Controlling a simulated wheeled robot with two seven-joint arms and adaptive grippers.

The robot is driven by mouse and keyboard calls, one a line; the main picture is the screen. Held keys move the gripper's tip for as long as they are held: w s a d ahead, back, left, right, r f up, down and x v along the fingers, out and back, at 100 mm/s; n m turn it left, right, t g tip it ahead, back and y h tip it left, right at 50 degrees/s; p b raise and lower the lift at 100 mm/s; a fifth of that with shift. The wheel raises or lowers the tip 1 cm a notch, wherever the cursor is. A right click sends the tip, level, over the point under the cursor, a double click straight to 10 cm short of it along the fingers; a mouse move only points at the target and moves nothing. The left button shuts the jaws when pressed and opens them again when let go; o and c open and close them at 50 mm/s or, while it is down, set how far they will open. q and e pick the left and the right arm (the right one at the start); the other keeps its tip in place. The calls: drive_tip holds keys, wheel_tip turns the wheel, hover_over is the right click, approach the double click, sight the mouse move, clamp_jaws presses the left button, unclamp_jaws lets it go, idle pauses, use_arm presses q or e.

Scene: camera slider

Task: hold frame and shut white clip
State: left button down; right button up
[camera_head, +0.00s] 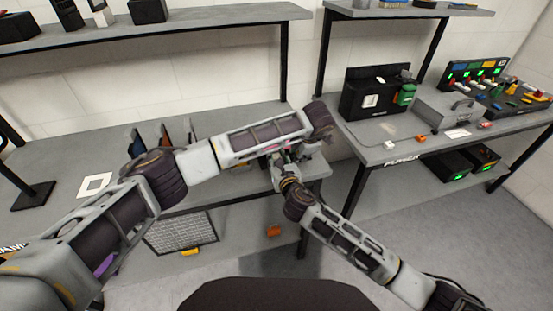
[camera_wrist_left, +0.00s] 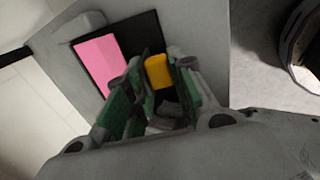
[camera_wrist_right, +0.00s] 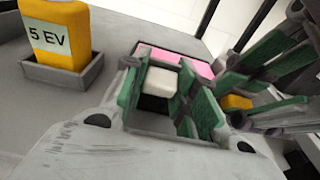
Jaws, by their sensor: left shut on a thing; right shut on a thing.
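The frame (camera_wrist_left: 146,32) shows in the left wrist view as a dark panel with a pink block (camera_wrist_left: 100,62) and a yellow block (camera_wrist_left: 158,71). My left gripper (camera_wrist_left: 155,98) is shut there, its green pads on either side of the yellow block; the exact contact is hidden. In the right wrist view the white clip (camera_wrist_right: 160,81) sits between the green pads of my right gripper (camera_wrist_right: 166,98), which is shut on it. The pink block (camera_wrist_right: 178,59) lies just behind the clip. In the head view my arms largely hide the work.
A yellow block marked 5 EV (camera_wrist_right: 60,35) stands in a grey holder (camera_wrist_right: 62,74) left of my right gripper. A side bench (camera_head: 440,135) with a black box (camera_head: 372,90) is at the right. A white square card (camera_head: 95,184) lies on the left bench. My two grippers are close together.

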drive_tip(key=shift+w+a+r+g+h, duration=0.1)
drive_tip(key=shift+w+r+g+h, duration=0.35)
drive_tip(key=shift+g, duration=0.65)
drive_tip(key=shift+w+g, duration=0.2)
drive_tip(key=shift+g, duration=0.1)
drive_tip(key=shift+f, duration=0.1)
drive_tip(key=o, duration=1)
drive_tip(key=shift+o, duration=0.2)
drive_tip(key=shift+s, duration=0.1)
drive_tip(key=shift+s, duration=0.15)
drive_tip(key=v, duration=1.1)
drive_tip(key=shift+s+r, duration=0.2)
